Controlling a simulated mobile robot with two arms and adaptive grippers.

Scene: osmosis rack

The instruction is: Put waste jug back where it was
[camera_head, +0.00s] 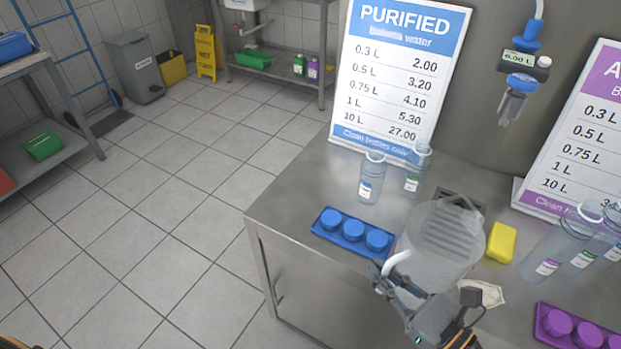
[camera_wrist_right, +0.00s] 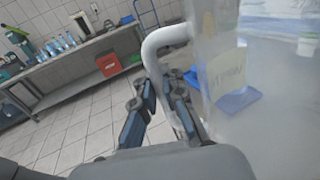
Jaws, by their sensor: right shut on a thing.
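The waste jug (camera_head: 440,245) is a large translucent, ribbed jug with a white handle, at the counter's front edge in the head view. My right gripper (camera_head: 388,277) is shut on its handle at the jug's near left side. In the right wrist view the jug (camera_wrist_right: 270,105) fills the right side with a pale label, and the gripper's dark fingers (camera_wrist_right: 165,108) are around the white handle. The jug looks about upright; I cannot tell whether it touches the counter. A dark drain grate (camera_head: 462,200) shows partly behind it. My left gripper is not in view.
On the steel counter (camera_head: 290,190), a blue cap tray (camera_head: 325,236) is left of the jug; a yellow sponge (camera_head: 501,242) and a folded cloth (camera_head: 482,293) are right. Two clear bottles (camera_head: 371,180) stand behind. A dispenser nozzle (camera_head: 512,105) hangs above. The floor left is clear.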

